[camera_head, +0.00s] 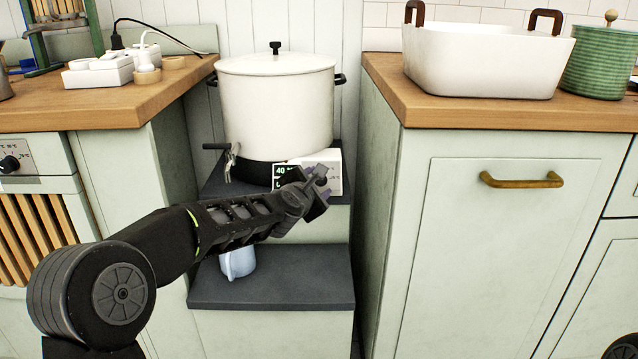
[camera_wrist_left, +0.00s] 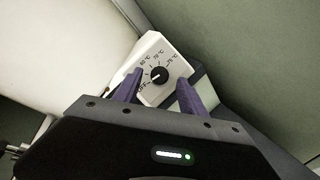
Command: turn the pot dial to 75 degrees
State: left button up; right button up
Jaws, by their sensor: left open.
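The white pot (camera_head: 275,105) with a lid stands on the upper dark step between the two counters. Its white control box (camera_head: 334,172) is at the lower right, with a small display reading about 40. My left gripper (camera_head: 322,183) is in front of this box and hides part of it. In the left wrist view the black dial (camera_wrist_left: 159,75) sits on the white panel, with temperature marks around it. The fingers of my left gripper (camera_wrist_left: 160,88) are open, one on either side of the dial, and seem apart from it.
A light blue cup (camera_head: 238,263) stands on the lower dark step (camera_head: 290,290), below my left arm. The left counter (camera_head: 100,110) and right counter (camera_head: 480,112) flank the narrow gap. A white basin (camera_head: 485,65) and a green canister (camera_head: 598,62) stand on the right counter.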

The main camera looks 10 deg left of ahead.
pick_arm(q)
jog(key=shift+x, duration=0.85)
jog(key=shift+c, duration=0.4)
grip_shut()
